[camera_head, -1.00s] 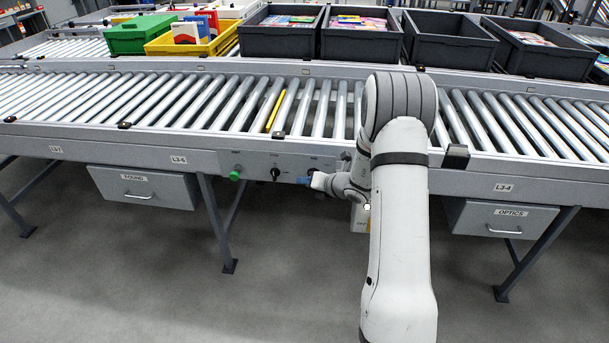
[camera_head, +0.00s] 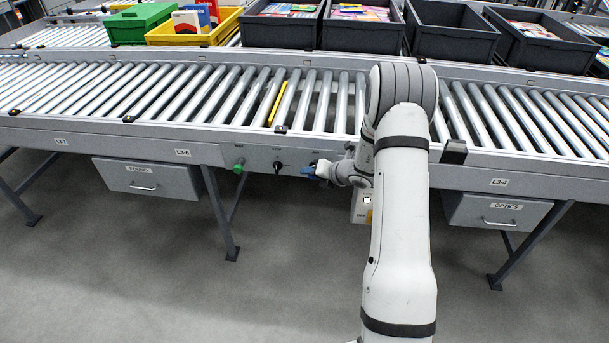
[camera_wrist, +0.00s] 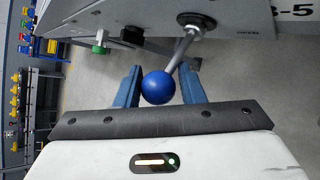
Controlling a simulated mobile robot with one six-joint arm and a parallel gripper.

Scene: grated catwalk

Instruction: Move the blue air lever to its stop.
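The blue air lever shows in the wrist view as a blue ball knob (camera_wrist: 157,87) on a grey rod that slants up to a round dark pivot (camera_wrist: 196,20) on the conveyor's side panel. My gripper (camera_wrist: 160,88) has its two blue fingers on either side of the ball. A narrow gap shows at the right finger; whether the left finger touches the ball I cannot tell. In the head view my gripper (camera_head: 313,170) is at the conveyor's front panel, and its wrist and fingers largely hide the lever.
Left of the lever, the panel carries a black knob (camera_head: 278,166) and a green knob (camera_head: 239,167). Drawers hang below at left (camera_head: 148,178) and right (camera_head: 497,212). The floor in front is clear.

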